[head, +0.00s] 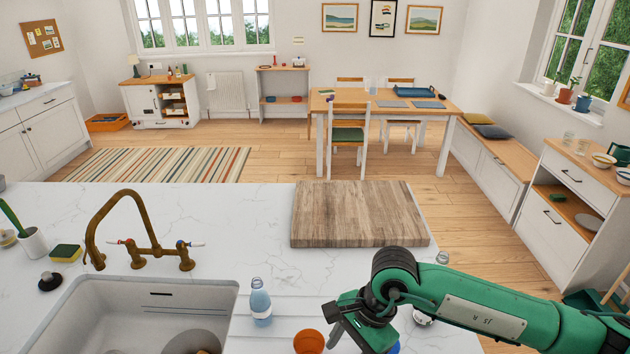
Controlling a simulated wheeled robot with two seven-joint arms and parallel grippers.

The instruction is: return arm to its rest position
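My green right arm (480,312) comes in from the right, low over the white marble counter (260,205). My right gripper (345,332) is at the bottom centre, pointing down towards the counter's near side. Its fingertips are partly hidden by its own body and the picture edge, so I cannot tell whether it is open or shut. An orange cup (309,342) stands just left of it. A blue object shows partly behind the wrist. My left arm and gripper are not in view.
A thick wooden board (358,213) lies behind the arm. A pale blue bottle (260,302) stands beside the sink (140,310) with its brass tap (135,235). A small glass jar (442,258) is near the elbow side. Marble left of the board is clear.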

